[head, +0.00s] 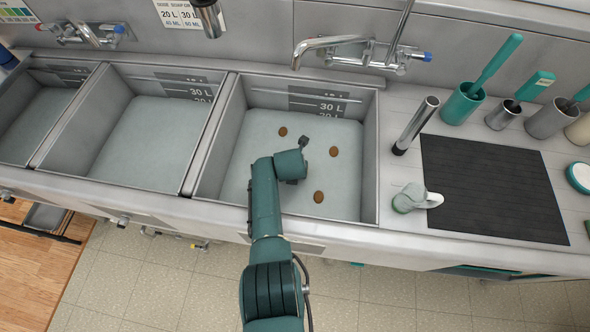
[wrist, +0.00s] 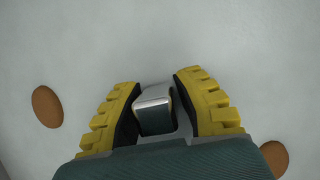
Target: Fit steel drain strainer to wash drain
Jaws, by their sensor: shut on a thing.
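My gripper (wrist: 157,84) has two yellow ribbed fingers. It is shut on a small shiny steel piece (wrist: 154,100), which fits the steel drain strainer, but only its squared end shows. In the head view my arm reaches over the right basin (head: 353,215), and its green wrist hides the fingers and the held piece. The pale basin floor (wrist: 225,38) lies beyond the fingers in the wrist view. I cannot make out a drain opening in either view; part of the floor is behind my arm.
Brown oval pieces lie in the right basin, one near the back (head: 283,131) and two at the right (head: 333,151), (head: 319,197). A faucet (head: 330,42) overhangs its back edge. A black mat (head: 490,190), a metal cylinder (head: 415,126) and a whitish cup-like item (head: 410,198) are on the right counter.

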